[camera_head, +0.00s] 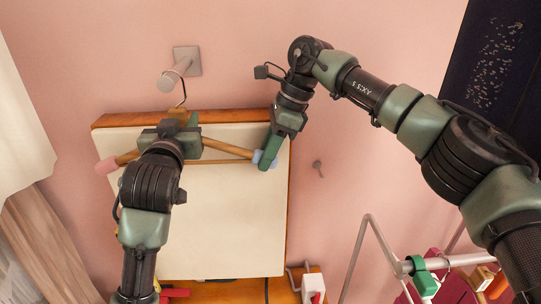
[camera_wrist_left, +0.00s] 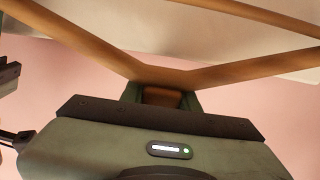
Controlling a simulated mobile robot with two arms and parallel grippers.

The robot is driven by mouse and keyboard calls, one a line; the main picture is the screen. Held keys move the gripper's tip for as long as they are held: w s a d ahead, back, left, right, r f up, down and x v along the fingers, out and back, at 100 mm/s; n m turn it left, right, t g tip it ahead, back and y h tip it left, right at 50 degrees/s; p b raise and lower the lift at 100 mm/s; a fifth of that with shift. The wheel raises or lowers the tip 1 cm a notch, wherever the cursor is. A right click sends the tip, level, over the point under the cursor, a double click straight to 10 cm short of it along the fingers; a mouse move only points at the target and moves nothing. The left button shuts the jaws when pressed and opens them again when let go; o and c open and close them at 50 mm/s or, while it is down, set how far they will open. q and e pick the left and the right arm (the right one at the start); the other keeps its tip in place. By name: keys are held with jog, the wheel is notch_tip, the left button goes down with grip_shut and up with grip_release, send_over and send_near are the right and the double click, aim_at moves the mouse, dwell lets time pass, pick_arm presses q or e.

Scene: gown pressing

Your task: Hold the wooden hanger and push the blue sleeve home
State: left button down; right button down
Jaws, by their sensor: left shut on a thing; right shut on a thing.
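The wooden hanger (camera_head: 226,149) hangs in front of a cream board, below a metal wall hook. My left gripper (camera_head: 186,127) is shut on the hanger's middle, near its neck; the hanger (camera_wrist_left: 215,75) also shows in the left wrist view, where its arms meet at my left gripper (camera_wrist_left: 162,93). The blue sleeve (camera_head: 257,156) is at the hanger's right end. My right gripper (camera_head: 266,160) is shut on it and hides part of it. A pink sleeve (camera_head: 106,165) is on the hanger's left end. I cannot tell how far the blue sleeve sits on the arm.
The cream board (camera_head: 230,230) with a wooden edge stands behind the hanger. The wall hook (camera_head: 176,76) is above. A metal rail (camera_head: 445,262) with a green clip (camera_head: 423,277) and hanging cloth is at lower right. A white curtain (camera_head: 22,110) hangs at left.

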aim_at(252, 152)
jog(key=shift+a+r, duration=0.3)
jog(key=shift+a, duration=0.45)
jog(key=shift+a+r, duration=0.3)
jog(key=shift+a, duration=0.4)
jog(key=c, duration=1.1)
grip_release()
jog(key=shift+d, duration=0.1)
jog(key=v, duration=1.1)
jog(key=shift+d+r, duration=0.15)
jog(key=shift+r, duration=0.25)
